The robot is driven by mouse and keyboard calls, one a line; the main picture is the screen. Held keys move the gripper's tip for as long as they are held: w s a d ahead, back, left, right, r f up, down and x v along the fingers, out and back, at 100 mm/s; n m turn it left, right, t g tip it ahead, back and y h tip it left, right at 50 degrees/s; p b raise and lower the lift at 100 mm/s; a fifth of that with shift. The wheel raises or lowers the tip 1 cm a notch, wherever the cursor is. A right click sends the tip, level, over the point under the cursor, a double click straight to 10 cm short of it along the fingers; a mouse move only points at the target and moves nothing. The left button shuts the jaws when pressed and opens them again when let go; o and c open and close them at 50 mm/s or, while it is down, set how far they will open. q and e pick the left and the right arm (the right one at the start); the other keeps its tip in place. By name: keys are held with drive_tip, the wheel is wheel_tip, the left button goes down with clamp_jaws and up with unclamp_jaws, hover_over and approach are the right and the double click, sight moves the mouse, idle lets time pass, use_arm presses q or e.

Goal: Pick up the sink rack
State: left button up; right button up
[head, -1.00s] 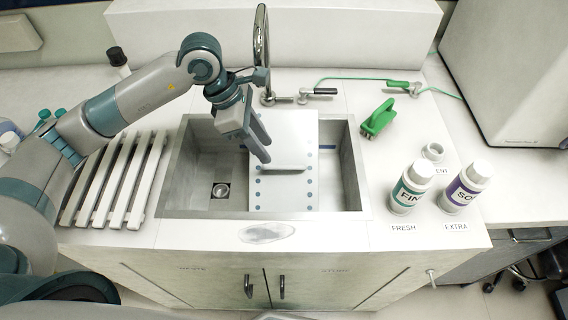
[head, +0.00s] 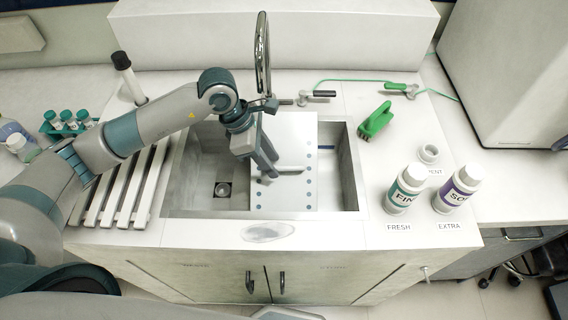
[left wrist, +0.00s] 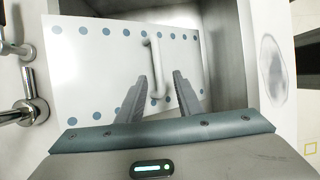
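The sink rack (head: 298,195) is a white panel with rows of blue dots and a raised bar handle (head: 290,170). It lies across the middle and right of the sink. My left gripper (head: 269,177) is over the rack at the left end of the handle. In the left wrist view, the rack (left wrist: 85,72) fills the middle, and the open left fingers (left wrist: 158,88) stand apart with the near end of the handle (left wrist: 153,55) between them in the picture. I cannot tell whether they touch it. My right gripper is not in view.
The steel sink (head: 345,165) surrounds the rack, with a tall faucet (head: 262,50) behind it. A slatted drainer (head: 125,195) lies left. The sink's left part is open.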

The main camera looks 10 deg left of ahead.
use_arm(q)
drive_tip(key=shift+d+f, duration=0.15)
drive_tip(key=shift+f, duration=0.2)
drive_tip(key=shift+c, duration=0.6)
clamp_jaws()
idle(0.9)
